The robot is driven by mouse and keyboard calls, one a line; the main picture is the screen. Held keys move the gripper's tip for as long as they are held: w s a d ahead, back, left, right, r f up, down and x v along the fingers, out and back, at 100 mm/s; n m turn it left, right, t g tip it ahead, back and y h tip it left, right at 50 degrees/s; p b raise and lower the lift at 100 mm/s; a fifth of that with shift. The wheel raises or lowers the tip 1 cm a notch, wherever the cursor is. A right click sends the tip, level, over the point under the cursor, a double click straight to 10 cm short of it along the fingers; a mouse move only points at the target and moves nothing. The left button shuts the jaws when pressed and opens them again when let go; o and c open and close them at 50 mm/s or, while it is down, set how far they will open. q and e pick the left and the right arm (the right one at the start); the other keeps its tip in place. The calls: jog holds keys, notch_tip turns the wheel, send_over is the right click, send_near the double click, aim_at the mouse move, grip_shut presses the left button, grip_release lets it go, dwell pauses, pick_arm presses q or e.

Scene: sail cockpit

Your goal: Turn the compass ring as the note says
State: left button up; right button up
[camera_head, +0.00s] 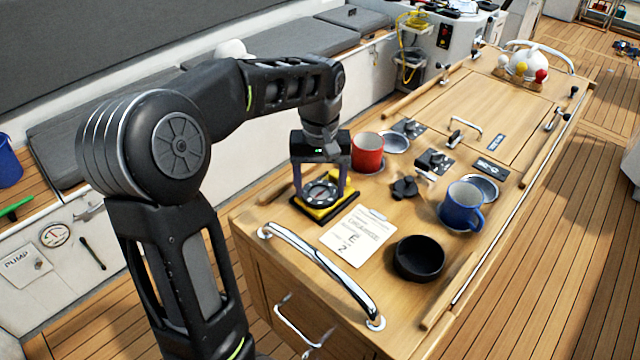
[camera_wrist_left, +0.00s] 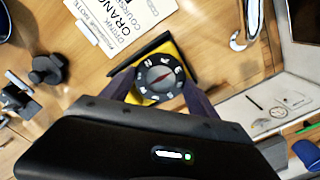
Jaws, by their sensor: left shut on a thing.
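The compass (camera_head: 322,195) sits on the wooden cockpit table, a dark ring with pale letters on a yellow and black base (camera_head: 318,211). In the left wrist view the compass (camera_wrist_left: 159,77) shows a red and white needle inside the lettered ring. My left gripper (camera_head: 321,190) points down over it, its two fingers shut on the ring from opposite sides. The note (camera_head: 357,236), a cream sheet with printed lines, lies flat beside the compass; the note also shows in the left wrist view (camera_wrist_left: 118,20), only partly, with "ORAN" readable. My right gripper is not in view.
A red mug (camera_head: 367,151) stands just behind the compass. A blue mug (camera_head: 461,206), a black bowl (camera_head: 418,257) and a black knob (camera_head: 404,188) are to the right. A chrome rail (camera_head: 318,268) runs along the table's near edge.

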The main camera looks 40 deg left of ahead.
aim_at(320, 192)
pick_arm(q)
jog(key=o, duration=1.4)
jog(key=shift+r, duration=0.15)
jog(key=shift+r, duration=0.35)
notch_tip(320, 192, up, 7)
jog(key=shift+f+p, duration=0.1)
jog(key=shift+p, duration=0.3)
